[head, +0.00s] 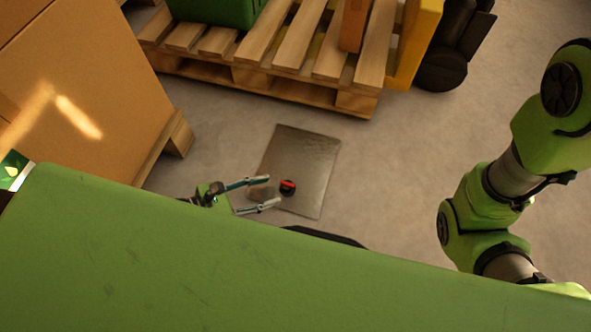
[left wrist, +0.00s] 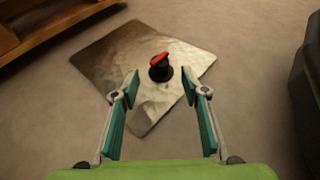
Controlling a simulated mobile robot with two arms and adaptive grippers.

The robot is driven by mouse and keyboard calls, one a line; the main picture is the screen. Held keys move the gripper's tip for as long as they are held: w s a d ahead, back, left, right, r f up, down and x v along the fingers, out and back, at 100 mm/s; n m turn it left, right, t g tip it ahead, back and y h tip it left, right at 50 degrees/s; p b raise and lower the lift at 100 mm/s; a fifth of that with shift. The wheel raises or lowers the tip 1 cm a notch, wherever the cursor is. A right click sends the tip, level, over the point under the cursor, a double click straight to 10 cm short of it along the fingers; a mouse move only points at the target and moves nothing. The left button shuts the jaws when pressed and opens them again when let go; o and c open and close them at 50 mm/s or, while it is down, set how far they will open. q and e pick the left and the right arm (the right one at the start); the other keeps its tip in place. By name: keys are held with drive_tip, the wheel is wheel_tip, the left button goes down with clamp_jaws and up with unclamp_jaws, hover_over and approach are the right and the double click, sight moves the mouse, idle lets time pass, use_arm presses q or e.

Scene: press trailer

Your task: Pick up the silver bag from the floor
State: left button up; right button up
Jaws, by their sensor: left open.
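The silver bag (head: 306,155) lies flat on the floor in the head view, with a black round cap with a red top (head: 288,187) near its lower part. The bag also shows in the left wrist view (left wrist: 112,58), with the cap (left wrist: 160,68) standing up from it. My left gripper (head: 268,191) is open at the bag's lower left edge, its fingers spread toward the cap. In the left wrist view the cap is beyond the two fingertips, roughly centred between them, and nothing is held. My right arm shows at the right, but its gripper is out of view.
A wooden pallet (head: 262,75) with a green crate (head: 215,10) stands behind the bag. A large cardboard box (head: 85,80) on a wooden pallet is at the left. A yellow piece (head: 415,45) stands beside a black wheel (head: 440,72). Bare floor (head: 390,165) lies right of the bag.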

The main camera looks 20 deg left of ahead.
sight(282, 188)
use_arm(q)
drive_tip(key=b+x, duration=0.1)
drive_tip(key=x, duration=0.1)
drive_tip(key=b+x, duration=0.1)
drive_tip(key=x, duration=0.1)
drive_tip(key=b+x, duration=0.1)
drive_tip(key=shift+w+d+f, duration=0.15)
drive_tip(key=shift+w+f, duration=0.05)
drive_tip(key=shift+f, duration=0.25)
drive_tip(key=c, duration=1.1)
